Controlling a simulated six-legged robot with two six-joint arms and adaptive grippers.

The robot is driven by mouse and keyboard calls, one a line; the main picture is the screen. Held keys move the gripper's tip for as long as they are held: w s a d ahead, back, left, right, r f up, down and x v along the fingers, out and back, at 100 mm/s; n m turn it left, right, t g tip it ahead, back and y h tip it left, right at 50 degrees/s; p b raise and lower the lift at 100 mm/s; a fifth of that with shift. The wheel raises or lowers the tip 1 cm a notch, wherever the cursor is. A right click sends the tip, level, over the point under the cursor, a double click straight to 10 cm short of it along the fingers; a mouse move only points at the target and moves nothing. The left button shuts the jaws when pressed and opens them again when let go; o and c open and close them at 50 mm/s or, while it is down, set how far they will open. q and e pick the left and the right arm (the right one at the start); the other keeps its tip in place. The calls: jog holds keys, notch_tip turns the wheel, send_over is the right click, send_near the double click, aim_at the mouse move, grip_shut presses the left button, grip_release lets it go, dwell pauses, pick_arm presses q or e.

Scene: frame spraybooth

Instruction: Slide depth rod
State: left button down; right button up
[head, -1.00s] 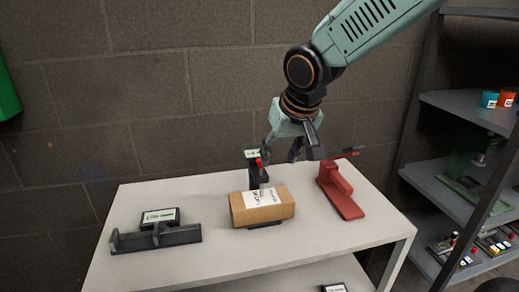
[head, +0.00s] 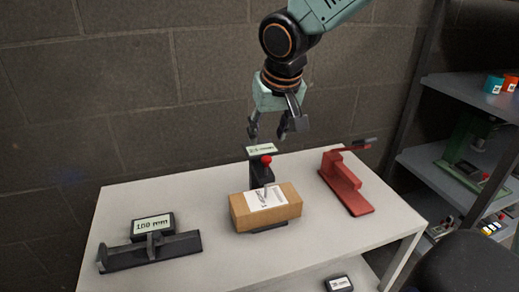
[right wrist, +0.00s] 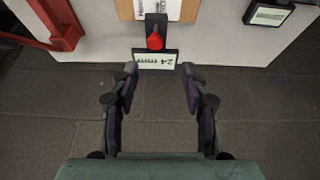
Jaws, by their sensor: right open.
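A black depth gauge (head: 258,172) with a red knob (head: 266,160) and a small display (head: 261,150) stands at a cardboard box (head: 264,207). Its metal rod (head: 268,189) reaches down to the white label on the box. In the right wrist view the display (right wrist: 155,61) appears to read 24 mm, upside down, with the red knob (right wrist: 155,41) beyond it. My right gripper (head: 268,135) is open and empty, above and behind the gauge. In the wrist view its fingertips (right wrist: 160,71) lie on either side of the display's near edge, apart from it. My left gripper is not in view.
A black channel-shaped fixture (head: 178,248) with a 100 mm display (head: 152,227) is at the table's left. A red clamp-like stand (head: 345,186) is at the right. The white table (head: 150,195) has clear areas between them. Grey shelves (head: 440,168) stand further right.

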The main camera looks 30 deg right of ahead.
aim_at(267, 158)
jog(key=f, duration=0.1)
jog(key=d+f, duration=0.1)
jog(key=f, duration=0.2)
jog(key=shift+d, duration=0.3)
jog(key=w+f, duration=0.2)
jog(key=f, duration=0.1)
jog(key=shift+w+a+b, duration=0.15)
jog(key=shift+a+b, duration=0.15)
jog(key=shift+a, duration=0.05)
jog(key=shift+s+d+r, duration=0.15)
jog(key=shift+s+d, duration=0.2)
jog(key=shift+s, duration=0.15)
jog(key=shift+w+a, duration=0.3)
jog(key=shift+w, duration=0.15)
jog(key=c, duration=0.6)
jog(key=shift+s+d, duration=0.2)
jog(key=shift+d, duration=0.05)
jog(key=shift+c, duration=1.4)
jog(key=shift+a, duration=0.1)
grip_shut()
